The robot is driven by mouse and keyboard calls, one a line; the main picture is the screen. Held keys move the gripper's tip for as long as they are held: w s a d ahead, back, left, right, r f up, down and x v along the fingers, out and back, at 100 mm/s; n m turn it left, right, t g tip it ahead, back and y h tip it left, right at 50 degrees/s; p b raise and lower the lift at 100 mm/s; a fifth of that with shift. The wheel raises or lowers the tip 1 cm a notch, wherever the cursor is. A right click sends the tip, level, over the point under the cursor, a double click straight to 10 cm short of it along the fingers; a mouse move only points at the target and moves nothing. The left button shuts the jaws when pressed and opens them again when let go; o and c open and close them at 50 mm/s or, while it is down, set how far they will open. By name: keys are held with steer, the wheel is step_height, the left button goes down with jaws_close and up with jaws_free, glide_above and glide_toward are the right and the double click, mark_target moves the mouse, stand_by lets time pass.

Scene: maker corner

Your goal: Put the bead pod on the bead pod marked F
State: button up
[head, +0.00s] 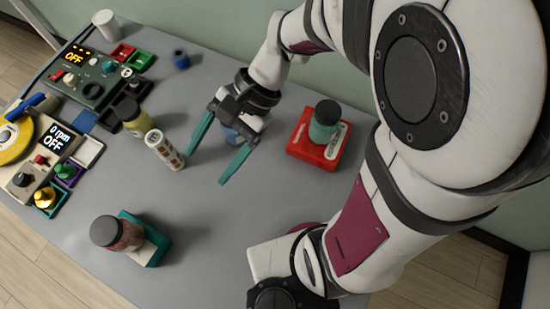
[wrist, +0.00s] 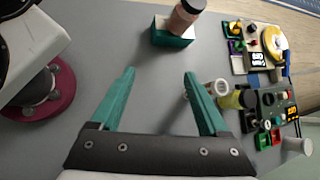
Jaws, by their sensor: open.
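My gripper (head: 207,166) is open and empty over the middle of the grey table; its teal fingers also show in the wrist view (wrist: 159,78). A jar with a brown lid and reddish contents (head: 122,236) stands on a teal and white block (head: 156,246) at the front left, ahead of the fingers in the wrist view (wrist: 183,20). A teal jar with a dark lid (head: 324,124) stands on a red base (head: 306,150) to the right of my gripper. I cannot read a letter F on either, nor tell which are the bead pods.
A spotted white cylinder (head: 165,150) and a yellowish dark-lidded bottle (head: 133,118) stand left of my gripper. Control boxes (head: 92,80) and small coloured trays line the left edge. The front middle table is clear.

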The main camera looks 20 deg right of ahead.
steer(key=s+d+n+t+h, duration=0.2)
steer(key=s+d+n+h, duration=0.2)
steer(key=s+d+h, duration=0.2)
steer(key=s+d+r, duration=0.1)
steer(key=s+d, duration=0.1)
steer(key=d, duration=0.1)
steer(key=shift+d+n+t, duration=0.2)
steer(key=shift+n+t, duration=0.1)
